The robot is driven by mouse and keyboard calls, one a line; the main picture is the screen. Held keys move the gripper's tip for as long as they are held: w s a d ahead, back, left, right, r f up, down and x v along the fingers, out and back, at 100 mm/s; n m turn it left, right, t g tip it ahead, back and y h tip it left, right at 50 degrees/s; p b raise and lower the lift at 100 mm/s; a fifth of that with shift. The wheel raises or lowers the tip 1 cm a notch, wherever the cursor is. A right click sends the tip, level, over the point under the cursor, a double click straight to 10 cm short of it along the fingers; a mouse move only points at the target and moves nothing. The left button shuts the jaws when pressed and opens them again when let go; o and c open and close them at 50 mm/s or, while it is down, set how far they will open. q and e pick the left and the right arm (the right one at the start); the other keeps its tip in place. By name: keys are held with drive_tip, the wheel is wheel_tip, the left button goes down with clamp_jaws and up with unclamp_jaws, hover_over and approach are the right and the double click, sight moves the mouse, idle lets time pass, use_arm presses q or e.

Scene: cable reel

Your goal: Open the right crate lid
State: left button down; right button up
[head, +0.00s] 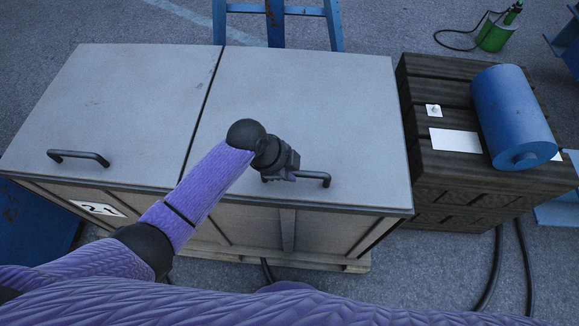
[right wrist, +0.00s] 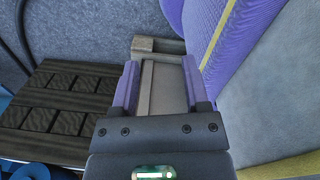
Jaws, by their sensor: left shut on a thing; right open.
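The right crate lid (head: 308,100) is a flat grey panel lying shut on the wooden crate (head: 325,228). Its dark bar handle (head: 318,178) is near the front edge. My left gripper (head: 284,175) is shut on this handle, at its left part; the fingertips partly hide it. My right gripper (right wrist: 160,65) is open and empty in the right wrist view, with pale wood showing between and beyond its fingers. I cannot make out the right gripper in the head view.
The left crate lid (head: 115,95) lies shut beside the right one, with its own handle (head: 78,156). At right, a dark slatted stack (head: 430,165) bears a blue cylinder (head: 512,112) and white cards. A blue frame (head: 335,25) stands behind. Black cables lie on the floor.

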drive_tip(key=shift+s+d, duration=0.1)
idle(0.4)
use_arm(q)
drive_tip(key=shift+w+r+p, duration=0.1)
drive_tip(key=shift+r+p, duration=0.25)
drive_tip(key=shift+r, duration=0.15)
drive_tip(key=w+r+p, duration=0.1)
drive_tip(key=w+r, duration=0.3)
drive_tip(key=r, duration=0.4)
drive_tip(key=w+r+p, duration=0.1)
drive_tip(key=w+r, duration=0.3)
drive_tip(key=r, duration=0.4)
drive_tip(key=w+r+g+p, duration=0.1)
drive_tip(key=w+r, duration=0.3)
drive_tip(key=r, duration=0.4)
drive_tip(key=shift+r+p, duration=0.4)
drive_tip(key=shift+p, duration=0.2)
use_arm(e)
drive_tip(key=shift+t, duration=0.3)
drive_tip(key=r, duration=0.1)
drive_tip(key=w+a+r, duration=0.1)
drive_tip(key=r, duration=0.3)
drive_tip(key=shift+w+a, duration=0.15)
drive_tip(key=shift+a, duration=0.1)
use_arm(q)
drive_tip(key=shift+a, duration=0.1)
